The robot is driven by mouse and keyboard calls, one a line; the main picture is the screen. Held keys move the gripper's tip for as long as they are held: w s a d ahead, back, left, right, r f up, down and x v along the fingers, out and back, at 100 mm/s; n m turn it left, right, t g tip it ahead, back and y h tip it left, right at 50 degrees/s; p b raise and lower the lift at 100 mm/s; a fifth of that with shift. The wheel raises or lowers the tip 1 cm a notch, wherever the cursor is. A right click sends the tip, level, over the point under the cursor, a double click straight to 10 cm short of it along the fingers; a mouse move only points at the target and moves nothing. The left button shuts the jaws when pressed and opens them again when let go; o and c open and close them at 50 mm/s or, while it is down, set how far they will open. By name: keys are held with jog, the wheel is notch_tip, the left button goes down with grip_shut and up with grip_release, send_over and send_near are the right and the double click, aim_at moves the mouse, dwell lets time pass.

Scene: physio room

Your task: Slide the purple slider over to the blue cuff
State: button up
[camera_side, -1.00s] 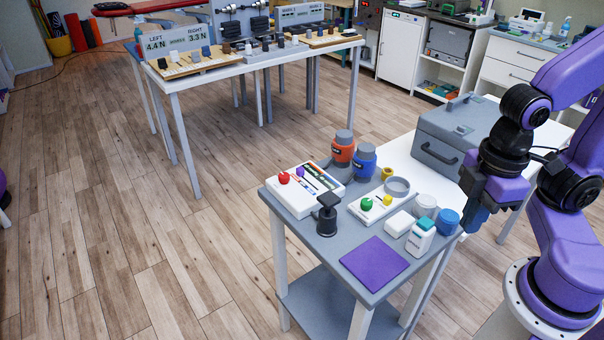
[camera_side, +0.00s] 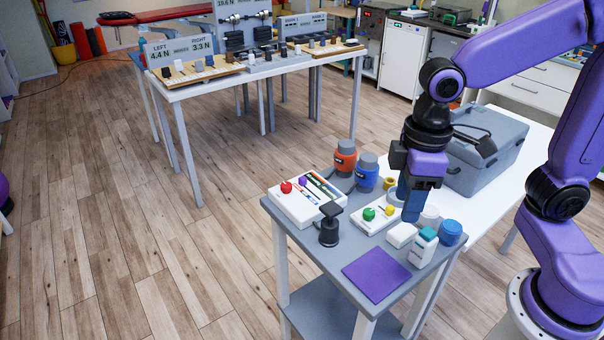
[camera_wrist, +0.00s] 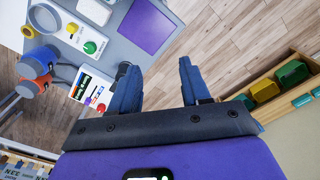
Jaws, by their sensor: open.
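The purple slider (camera_side: 302,182) is a small knob on a white control box (camera_side: 299,210), beside a red knob and near coloured strips. The box also shows in the wrist view (camera_wrist: 76,93), where the slider is too small to tell clearly. A blue cuff (camera_side: 366,175) with a grey top stands behind the box to the right, next to an orange one; it also shows in the wrist view (camera_wrist: 42,55). My gripper (camera_side: 412,212) is right of the box, over the small white panel's right end. In the wrist view its blue fingers (camera_wrist: 157,70) are apart with nothing between.
A black post (camera_side: 329,228) stands close in front of the box. A white panel with green and yellow knobs (camera_side: 372,222), white containers (camera_side: 402,234) and a blue jar (camera_side: 450,233) crowd the right. A purple mat (camera_side: 376,273) lies flat at the front. A grey case (camera_side: 486,155) stands behind my gripper.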

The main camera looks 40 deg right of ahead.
jog(key=w+a+r+m, duration=0.2)
jog(key=w+a+m, duration=0.15)
jog(key=w, duration=0.95)
jog(key=m, duration=0.6)
send_over(302, 177)
notch_tip(302, 177, down, 4)
notch_tip(302, 177, down, 17)
jog(key=shift+r, duration=0.15)
grip_shut()
